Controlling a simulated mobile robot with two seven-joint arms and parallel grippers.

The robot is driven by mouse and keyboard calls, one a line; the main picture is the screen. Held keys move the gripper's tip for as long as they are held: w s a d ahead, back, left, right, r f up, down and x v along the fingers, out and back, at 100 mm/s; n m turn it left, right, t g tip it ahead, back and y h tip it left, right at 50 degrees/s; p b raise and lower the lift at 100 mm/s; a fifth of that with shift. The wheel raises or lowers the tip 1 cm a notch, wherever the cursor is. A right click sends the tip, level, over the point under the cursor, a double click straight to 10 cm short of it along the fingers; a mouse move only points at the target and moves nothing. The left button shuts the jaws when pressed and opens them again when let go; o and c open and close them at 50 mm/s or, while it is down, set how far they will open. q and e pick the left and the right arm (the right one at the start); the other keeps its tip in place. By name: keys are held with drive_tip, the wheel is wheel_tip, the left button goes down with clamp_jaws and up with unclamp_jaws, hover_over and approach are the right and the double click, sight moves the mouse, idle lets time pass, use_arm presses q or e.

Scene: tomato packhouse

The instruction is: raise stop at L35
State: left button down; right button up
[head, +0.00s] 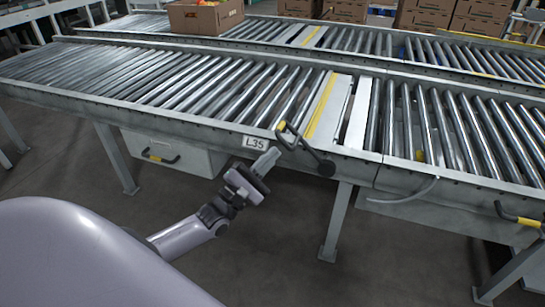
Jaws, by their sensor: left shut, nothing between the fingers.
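The label L35 (255,142) is on the front rail of the near conveyor. Just right of it is a dark lever (305,149) with a yellow band at its upper left end and a thick black end at its lower right. Above the lever, a pale plate with a yellow stripe (322,106) lies across the rollers; I cannot tell whether it stands above them. My left gripper (272,155) is shut and empty, just below the label and left of the lever. Its fingertips appear close to the lever; contact is unclear. My right gripper is out of view.
Another yellow and black lever (518,216) is at far right. A conveyor leg (336,225) stands right of my arm. A carton (205,17) sits on the far conveyor.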

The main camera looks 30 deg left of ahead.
use_arm(q)
drive_tip(key=shift+w+d+r, duration=0.2)
drive_tip(key=shift+d+r, duration=0.15)
drive_tip(key=shift+r, duration=0.05)
